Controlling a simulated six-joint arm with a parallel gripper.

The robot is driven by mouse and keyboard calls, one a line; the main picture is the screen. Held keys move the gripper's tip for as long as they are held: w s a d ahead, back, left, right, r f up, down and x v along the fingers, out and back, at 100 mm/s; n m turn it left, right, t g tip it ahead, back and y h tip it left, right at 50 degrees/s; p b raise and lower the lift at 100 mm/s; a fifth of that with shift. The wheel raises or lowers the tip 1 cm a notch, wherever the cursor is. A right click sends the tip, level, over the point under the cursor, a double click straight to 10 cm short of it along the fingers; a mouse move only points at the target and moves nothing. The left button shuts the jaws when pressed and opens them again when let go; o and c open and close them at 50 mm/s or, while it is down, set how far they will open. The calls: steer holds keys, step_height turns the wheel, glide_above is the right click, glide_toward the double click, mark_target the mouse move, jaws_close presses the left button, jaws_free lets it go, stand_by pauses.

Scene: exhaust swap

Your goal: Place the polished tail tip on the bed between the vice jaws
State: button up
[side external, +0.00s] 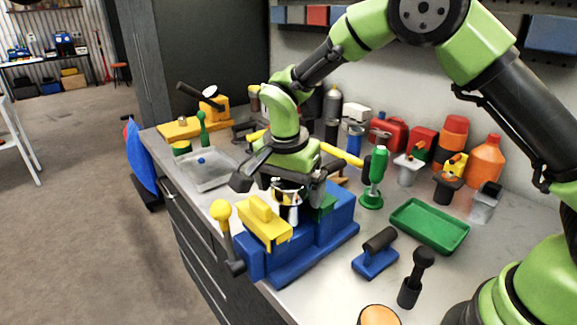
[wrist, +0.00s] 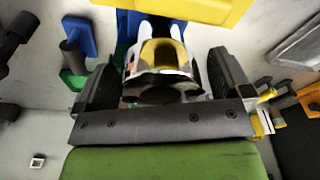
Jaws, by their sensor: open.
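The polished tail tip (side external: 289,213) is a shiny, short metal piece between the yellow jaw (side external: 262,226) and the blue body of the vice (side external: 333,232). The side view does not show clearly whether it rests on the bed. In the wrist view the tail tip (wrist: 160,62) shows a chrome shell with a yellowish inside and a dark opening towards me. My gripper (side external: 288,190) is above the vice. Its dark fingers stand open on either side of the tip in the wrist view (wrist: 163,80), with gaps visible. The yellow jaw (wrist: 195,8) crosses the top there.
A yellow-knobbed handle (side external: 221,212) stands at the vice's front left. A green-handled stand (side external: 374,180), a green tray (side external: 430,225) and a blue block with a dark grip (side external: 376,254) are to the right. A clear tray (side external: 203,172) lies left.

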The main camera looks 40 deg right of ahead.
steer(key=r, duration=0.3)
steer(key=a+r, duration=0.1)
steer(key=r, duration=0.7)
steer(key=shift+s+a, duration=0.3)
steer(key=shift+r, duration=0.3)
steer(key=s+d+r+n+t+y, duration=0.3)
steer(key=s+d+r+n, duration=0.2)
steer(key=s+r, duration=0.45)
steer(key=s+f+n+t, duration=0.3)
steer(key=s+n, duration=0.1)
steer(key=s, duration=0.8)
steer(key=shift+s+d+f+n+y, duration=0.15)
steer(key=shift+s+d+n+y, duration=0.2)
steer(key=shift+d, duration=0.1)
